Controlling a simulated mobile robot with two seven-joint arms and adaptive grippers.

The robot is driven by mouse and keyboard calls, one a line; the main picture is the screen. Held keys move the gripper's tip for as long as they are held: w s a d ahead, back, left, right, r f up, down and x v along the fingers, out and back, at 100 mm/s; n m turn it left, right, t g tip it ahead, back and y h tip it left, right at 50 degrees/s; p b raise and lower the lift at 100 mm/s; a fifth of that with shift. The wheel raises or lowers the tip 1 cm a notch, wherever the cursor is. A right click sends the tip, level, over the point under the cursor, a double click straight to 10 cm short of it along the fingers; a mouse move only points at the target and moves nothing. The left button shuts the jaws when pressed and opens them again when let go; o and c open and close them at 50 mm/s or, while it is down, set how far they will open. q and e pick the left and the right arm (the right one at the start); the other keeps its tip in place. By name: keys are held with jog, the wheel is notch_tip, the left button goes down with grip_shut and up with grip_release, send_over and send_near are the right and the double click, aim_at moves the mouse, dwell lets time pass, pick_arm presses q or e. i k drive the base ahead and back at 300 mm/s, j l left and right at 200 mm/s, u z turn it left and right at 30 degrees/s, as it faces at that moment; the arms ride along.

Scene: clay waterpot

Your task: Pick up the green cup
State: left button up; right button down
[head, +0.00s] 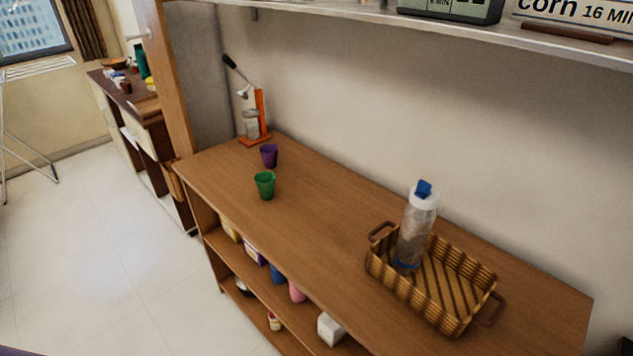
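The green cup (265,185) stands upright on the wooden counter (300,205), near its front edge toward the left end. A purple cup (269,155) stands just behind it, a little apart. Neither of my grippers shows in the head view, so I cannot see whether they are open or shut. Nothing hides the green cup.
An orange juicer press (256,118) stands at the counter's back left. A wicker basket (432,282) with a clear, blue-capped bottle (415,228) is on the right. Lower shelves hold several items. An upper shelf (400,25) overhangs the back. The counter's middle is clear.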

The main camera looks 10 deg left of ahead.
aim_at(264, 181)
jog(key=i+j+z, duration=0.1)
jog(key=j+z, duration=0.65)
jog(key=j, duration=0.2)
jog(key=j+z, duration=0.3)
jog(key=j, duration=0.8)
